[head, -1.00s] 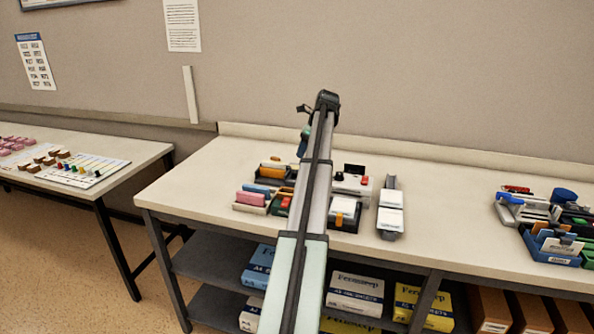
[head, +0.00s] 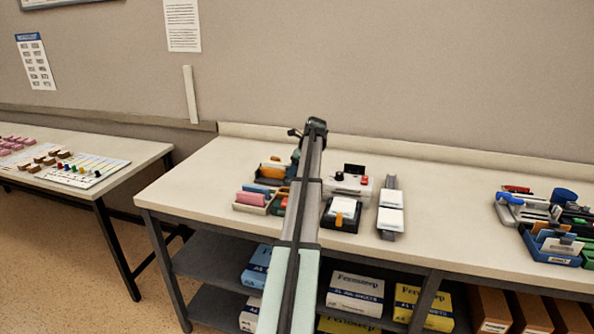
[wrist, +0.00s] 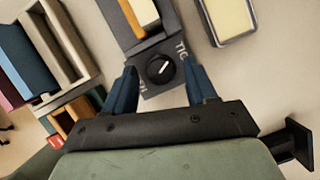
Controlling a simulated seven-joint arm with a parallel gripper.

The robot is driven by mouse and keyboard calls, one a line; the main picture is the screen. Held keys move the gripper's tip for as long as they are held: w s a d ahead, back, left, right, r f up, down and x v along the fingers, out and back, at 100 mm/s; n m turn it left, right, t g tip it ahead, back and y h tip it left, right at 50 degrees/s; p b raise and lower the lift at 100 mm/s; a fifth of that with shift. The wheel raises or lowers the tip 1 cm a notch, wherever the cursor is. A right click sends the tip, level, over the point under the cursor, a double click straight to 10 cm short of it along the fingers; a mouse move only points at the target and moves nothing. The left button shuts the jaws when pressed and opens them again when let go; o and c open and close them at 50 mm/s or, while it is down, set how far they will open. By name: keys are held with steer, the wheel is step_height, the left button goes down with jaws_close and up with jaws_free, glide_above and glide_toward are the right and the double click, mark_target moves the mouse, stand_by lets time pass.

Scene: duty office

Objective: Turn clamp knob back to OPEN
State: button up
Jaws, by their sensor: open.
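The clamp knob (wrist: 160,69) is a round black dial with a white pointer line, set on the end of a dark grey housing (wrist: 154,46) in the wrist view. Its pointer slants to the upper right, toward a partly visible label starting "TI". Another label at lower left is mostly covered by a finger. An orange and white piece (wrist: 144,12) lies on the housing. My gripper (wrist: 160,72) is open, its blue fingers on either side of the knob with gaps.
A beige tray (head: 246,209) with pink and blue blocks stands left of my arm.

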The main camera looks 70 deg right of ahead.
steer(key=c, duration=1.1)
steer(key=shift+o, duration=0.2)
steer(key=n, duration=0.1)
steer(key=n+y, duration=0.1)
steer(key=n, duration=0.2)
steer(key=shift+d+n+y, duration=0.3)
steer(key=shift+n+y, duration=0.9)
steer(key=shift+n, duration=1.4)
steer(key=o, duration=1.1)
steer(key=shift+c, duration=0.2)
